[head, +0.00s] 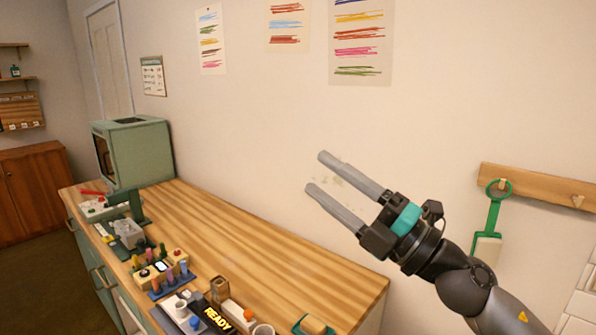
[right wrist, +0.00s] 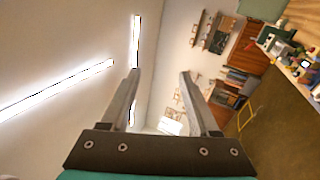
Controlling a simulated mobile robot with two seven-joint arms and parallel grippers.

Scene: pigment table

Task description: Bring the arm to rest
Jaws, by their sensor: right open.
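My right gripper (head: 315,173) is raised in the air above the right part of the table, in front of the wall. Its two grey fingers are spread apart with nothing between them. The fingers also show in the right wrist view (right wrist: 160,75), pointing up toward the ceiling and the far side of the room, and they are empty there too. The arm comes in from the lower right of the head view. My left gripper is not in view.
The wooden table (head: 250,260) has a broad clear middle and back. Small tools and pots crowd its front edge, with a black READY sign (head: 216,318). A green oven-like box (head: 135,150) stands at the far left. A green-handled tool (head: 492,215) hangs on a wall rail (head: 540,187).

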